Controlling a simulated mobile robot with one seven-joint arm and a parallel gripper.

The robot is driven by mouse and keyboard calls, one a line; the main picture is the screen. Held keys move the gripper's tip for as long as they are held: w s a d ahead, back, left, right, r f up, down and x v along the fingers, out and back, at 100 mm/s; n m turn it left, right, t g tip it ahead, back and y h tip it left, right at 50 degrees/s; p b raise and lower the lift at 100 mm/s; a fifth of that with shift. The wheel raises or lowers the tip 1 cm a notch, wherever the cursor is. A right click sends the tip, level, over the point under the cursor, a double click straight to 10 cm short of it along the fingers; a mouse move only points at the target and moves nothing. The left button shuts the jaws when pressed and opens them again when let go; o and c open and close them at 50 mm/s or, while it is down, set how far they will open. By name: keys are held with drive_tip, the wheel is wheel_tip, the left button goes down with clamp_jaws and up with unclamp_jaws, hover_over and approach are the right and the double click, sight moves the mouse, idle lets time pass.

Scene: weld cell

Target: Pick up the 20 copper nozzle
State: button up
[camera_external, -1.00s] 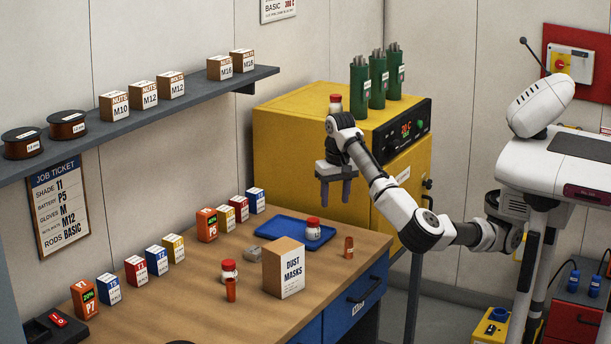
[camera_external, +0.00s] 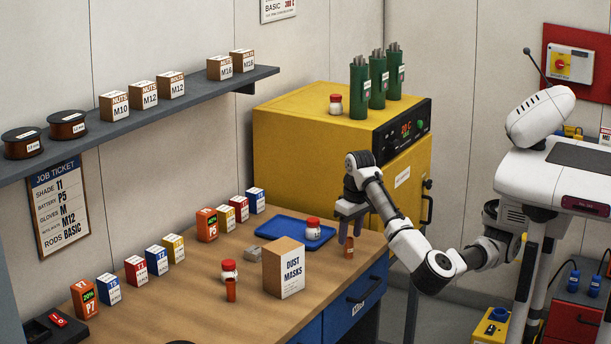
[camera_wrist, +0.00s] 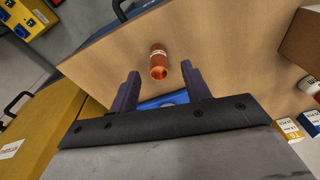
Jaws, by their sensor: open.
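One copper nozzle (camera_external: 348,251) stands near the table's right end; in the wrist view it appears as an orange cylinder (camera_wrist: 158,62) with a pale band. My gripper (camera_external: 350,232) is open above this nozzle and partly covers its top in the outside view. In the wrist view the two dark fingers of my gripper (camera_wrist: 159,72) point towards it, one on either side, with nothing held. A second copper nozzle (camera_external: 231,290) stands near the front left, left of the dust masks box. I cannot read a number on either nozzle.
Another jar (camera_external: 229,270) and several small boxes stand farther left. The yellow oven (camera_external: 290,125) rises behind the table.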

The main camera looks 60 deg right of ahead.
sight(349, 238)
drive_tip(key=f, duration=0.4)
drive_tip(key=shift+w+d+f, duration=0.15)
drive_tip(key=shift+w+f, duration=0.15)
drive_tip(key=shift+c, duration=0.2)
clamp_jaws()
drive_tip(key=shift+r, duration=0.15)
